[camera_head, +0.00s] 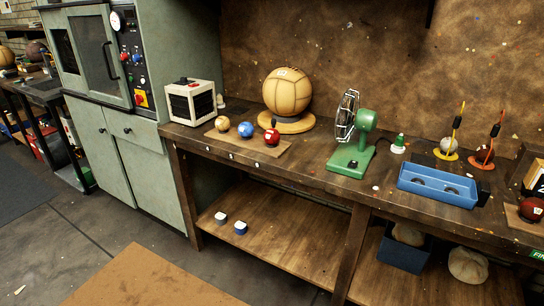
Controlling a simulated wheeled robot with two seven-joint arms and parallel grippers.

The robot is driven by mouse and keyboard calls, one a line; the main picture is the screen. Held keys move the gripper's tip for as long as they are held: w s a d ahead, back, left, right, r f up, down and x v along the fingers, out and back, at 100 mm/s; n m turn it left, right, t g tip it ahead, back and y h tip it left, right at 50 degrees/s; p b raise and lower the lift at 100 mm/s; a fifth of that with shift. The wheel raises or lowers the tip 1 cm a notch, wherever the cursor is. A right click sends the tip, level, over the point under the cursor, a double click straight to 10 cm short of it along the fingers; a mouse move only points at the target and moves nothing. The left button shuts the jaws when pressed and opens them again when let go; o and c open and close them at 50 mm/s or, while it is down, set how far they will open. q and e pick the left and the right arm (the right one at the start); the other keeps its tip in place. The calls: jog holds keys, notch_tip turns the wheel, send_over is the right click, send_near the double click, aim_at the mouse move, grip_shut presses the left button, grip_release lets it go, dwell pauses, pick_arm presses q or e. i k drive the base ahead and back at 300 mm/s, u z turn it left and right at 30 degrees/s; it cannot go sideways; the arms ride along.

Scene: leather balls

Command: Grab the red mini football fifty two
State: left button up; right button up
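A small red ball (271,136) sits at the right end of a row on a thin wooden board (262,152) on the workbench. A blue ball (245,129) and a tan ball (222,123) are beside it to the left. A darker red ball (531,208) rests on another board at the far right edge. Neither of my grippers is in view.
A large tan ball (286,91) on a round stand is behind the row. A cream heater-like box (191,102) stands left, a green fan (352,155) right, and a blue tray (437,186) farther right. The bench front (303,176) is fairly clear.

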aim_at(271, 137)
jog(key=u, duration=0.7)
jog(key=i, duration=0.5)
jog(key=u, duration=0.55)
jog(key=i, duration=0.85)
jog(key=z, duration=0.4)
